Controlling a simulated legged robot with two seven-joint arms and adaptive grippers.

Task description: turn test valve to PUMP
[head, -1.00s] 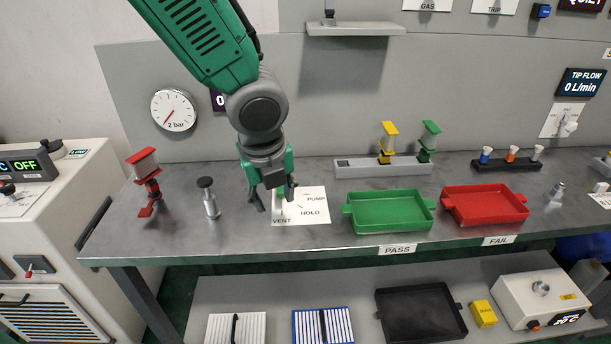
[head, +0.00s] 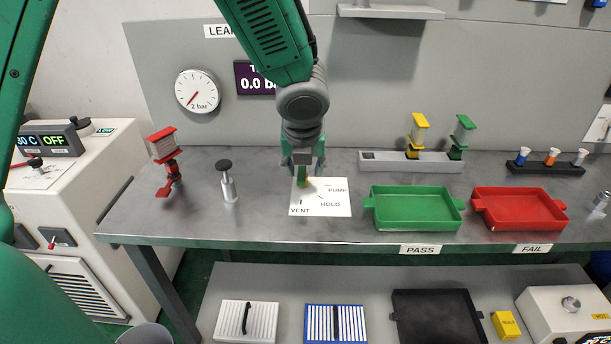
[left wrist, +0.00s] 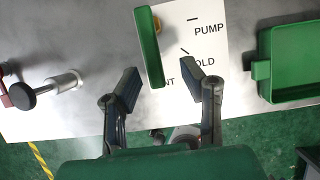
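The test valve's white plate (head: 335,206) lies on the bench, marked VENT, HOLD and PUMP. In the left wrist view, a long green handle (left wrist: 148,48) stands over the plate (left wrist: 212,65), with a small yellow part (left wrist: 157,23) beside it. The handle's lower end is near the partly covered VENT word. My left gripper (head: 304,172) points down over the back left of the plate. In the left wrist view its dark fingers (left wrist: 163,76) are apart, one either side of the handle's lower end; I cannot tell whether they touch it. My right gripper is not in view.
A metal post with a black knob (head: 227,180) and a red stand (head: 166,160) are left of the plate. A green tray (head: 415,226) and a red tray (head: 518,226) are to its right. A grey rack (head: 385,162) stands behind the green tray.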

